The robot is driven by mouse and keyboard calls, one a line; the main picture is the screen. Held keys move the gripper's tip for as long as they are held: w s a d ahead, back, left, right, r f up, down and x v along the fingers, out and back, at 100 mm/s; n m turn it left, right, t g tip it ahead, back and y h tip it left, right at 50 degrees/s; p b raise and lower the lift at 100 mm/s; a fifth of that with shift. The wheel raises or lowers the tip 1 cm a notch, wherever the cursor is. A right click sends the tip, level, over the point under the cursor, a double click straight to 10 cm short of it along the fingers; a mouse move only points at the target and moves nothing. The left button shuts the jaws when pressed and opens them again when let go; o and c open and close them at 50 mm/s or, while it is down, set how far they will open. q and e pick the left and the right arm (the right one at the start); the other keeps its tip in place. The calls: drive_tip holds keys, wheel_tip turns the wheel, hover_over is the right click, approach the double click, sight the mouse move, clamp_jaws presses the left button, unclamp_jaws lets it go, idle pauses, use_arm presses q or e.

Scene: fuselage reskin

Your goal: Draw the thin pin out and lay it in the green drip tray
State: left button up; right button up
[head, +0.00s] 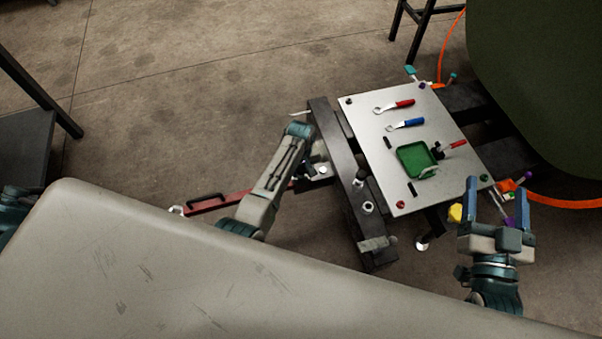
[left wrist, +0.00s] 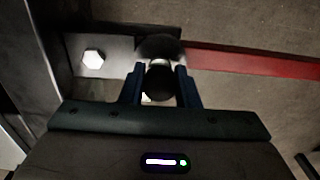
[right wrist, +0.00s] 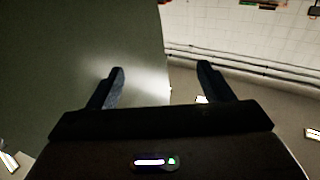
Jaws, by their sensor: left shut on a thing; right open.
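The green drip tray (head: 404,160) lies on the light metal panel (head: 380,135). A pale, curved small item (head: 428,172) is at its front right edge. My left gripper (head: 312,168) is low beside the dark frame, at the end of the red bar. In the left wrist view, the gripper (left wrist: 160,85) is shut on a dark round-headed piece with a shiny metal collar (left wrist: 160,62). I cannot tell whether this piece is the thin pin; its lower part is hidden. My right gripper (head: 497,198) is open at the panel's front right; its fingers look empty in the right wrist view (right wrist: 160,75).
Red and blue wrenches (head: 405,125) and a red-handled tool (head: 455,145) lie on the panel. The red bar (head: 225,200) runs left from the dark frame (head: 340,165). A large pale curved surface (head: 150,260) fills the front. Orange hose (head: 570,203) lies right.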

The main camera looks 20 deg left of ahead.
use_arm(q)
drive_tip(key=shift+r, duration=0.2)
use_arm(e)
drive_tip(key=shift+s+a+f+g, duration=0.15)
drive_tip(key=shift+f+g, duration=0.2)
drive_tip(key=shift+f, duration=0.25)
drive_tip(key=shift+s+d+f+g, duration=0.1)
drive_tip(key=shift+f+g, duration=0.25)
drive_tip(key=shift+f, duration=0.25)
use_arm(q)
drive_tip(key=shift+r+p, duration=0.1)
drive_tip(key=shift+p, duration=0.2)
use_arm(e)
drive_tip(key=shift+s+a+f+g, duration=0.15)
drive_tip(key=shift+f+g, duration=0.25)
drive_tip(key=shift+f, duration=0.25)
use_arm(q)
drive_tip(key=shift+r+p, duration=0.35)
drive_tip(key=shift+p, duration=0.05)
drive_tip(key=shift+r, duration=0.15)
use_arm(e)
drive_tip(key=shift+s+a+f+g, duration=0.1)
drive_tip(key=shift+s+f+g, duration=0.4)
drive_tip(key=shift+f, duration=0.35)
drive_tip(key=shift+s+a+f+g, duration=0.1)
drive_tip(key=shift+s+f+g, duration=0.25)
drive_tip(key=shift+f+g, duration=0.4)
drive_tip(key=shift+s+f+g, duration=0.4)
drive_tip(key=shift+f+g, duration=0.05)
drive_tip(key=shift+f, duration=0.5)
